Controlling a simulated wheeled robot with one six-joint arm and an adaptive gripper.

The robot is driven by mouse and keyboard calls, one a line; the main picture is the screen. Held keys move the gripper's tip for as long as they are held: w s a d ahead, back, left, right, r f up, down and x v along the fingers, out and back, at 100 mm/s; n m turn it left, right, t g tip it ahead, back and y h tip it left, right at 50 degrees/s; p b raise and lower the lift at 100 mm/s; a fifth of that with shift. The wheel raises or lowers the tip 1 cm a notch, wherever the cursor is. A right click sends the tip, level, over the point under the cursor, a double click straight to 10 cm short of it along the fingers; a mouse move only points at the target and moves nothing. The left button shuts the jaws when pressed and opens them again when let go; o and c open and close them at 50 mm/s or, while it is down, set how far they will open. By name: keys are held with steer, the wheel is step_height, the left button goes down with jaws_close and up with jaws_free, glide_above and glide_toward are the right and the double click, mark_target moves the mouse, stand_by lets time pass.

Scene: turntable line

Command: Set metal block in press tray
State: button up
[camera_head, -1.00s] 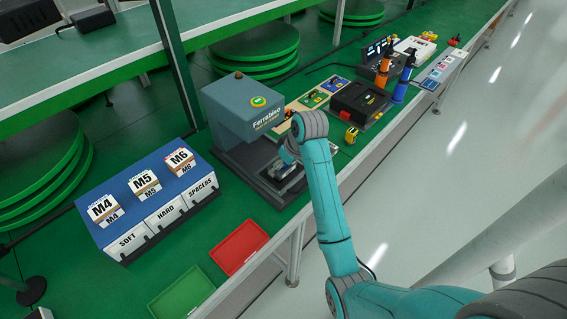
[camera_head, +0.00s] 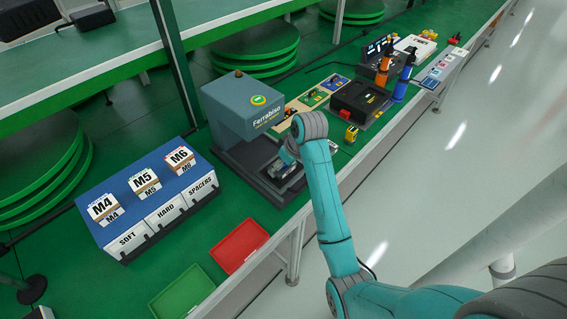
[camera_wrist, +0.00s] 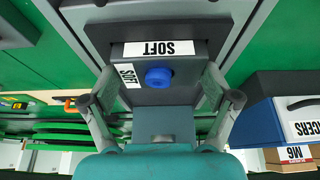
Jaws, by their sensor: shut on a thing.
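The grey metal block (camera_wrist: 152,97) sits between the two fingers of my gripper (camera_wrist: 162,84) in the wrist view. It shows a blue round knob and a white SOFT label on its left part. Another SOFT label shows just above it, and I cannot tell which part that belongs to. In the head view my gripper (camera_head: 287,169) is low at the front of the grey-blue Ferrabiso press (camera_head: 232,110), over its dark base. The press tray is largely hidden by my arm and gripper. I cannot tell whether the block touches the tray.
A blue bin rack (camera_head: 138,180) marked SOFT, HARD and SPACERS stands to the left of the press. A red tray (camera_head: 239,246) and a green tray (camera_head: 182,292) lie in front. A black case (camera_head: 358,103) and a yellow item (camera_head: 351,135) lie to the right.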

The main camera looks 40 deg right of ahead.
stand_by(0.3)
steer(key=o, duration=1.1)
steer(key=shift+c, duration=0.2)
